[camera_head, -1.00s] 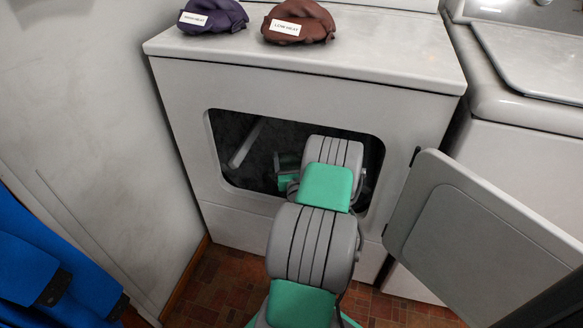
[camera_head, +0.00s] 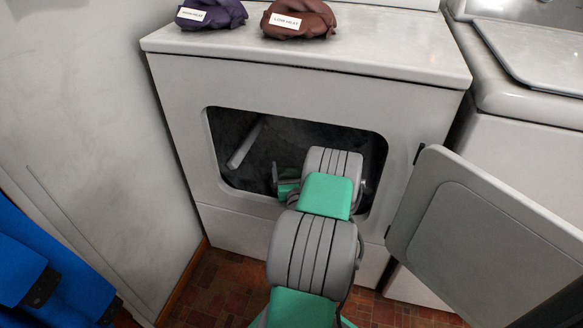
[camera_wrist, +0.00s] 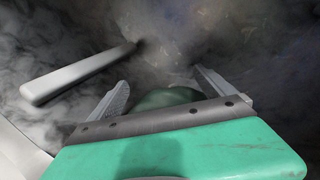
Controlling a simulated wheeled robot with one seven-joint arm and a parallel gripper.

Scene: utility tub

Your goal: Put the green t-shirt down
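The green t-shirt shows in the wrist view as a dark green rounded bundle (camera_wrist: 168,97), low between my gripper's fingers. Its lower part is hidden behind my gripper's bar. My gripper (camera_wrist: 165,82) has its two fingers spread wide, one on each side of the bundle. I see no clear pinch on the cloth. In the head view my gripper (camera_head: 283,182) is partly hidden by my arm, inside the dryer opening, and the shirt cannot be made out there.
The dryer (camera_head: 180,110) has its door (camera_head: 470,225) swung open to the right. A pale bar (camera_head: 245,145) stands out inside the drum, left of my gripper. A purple bundle (camera_head: 225,12) and a brown bundle (camera_head: 310,20), both labelled, lie on top. A washer (camera_head: 520,125) stands at right.

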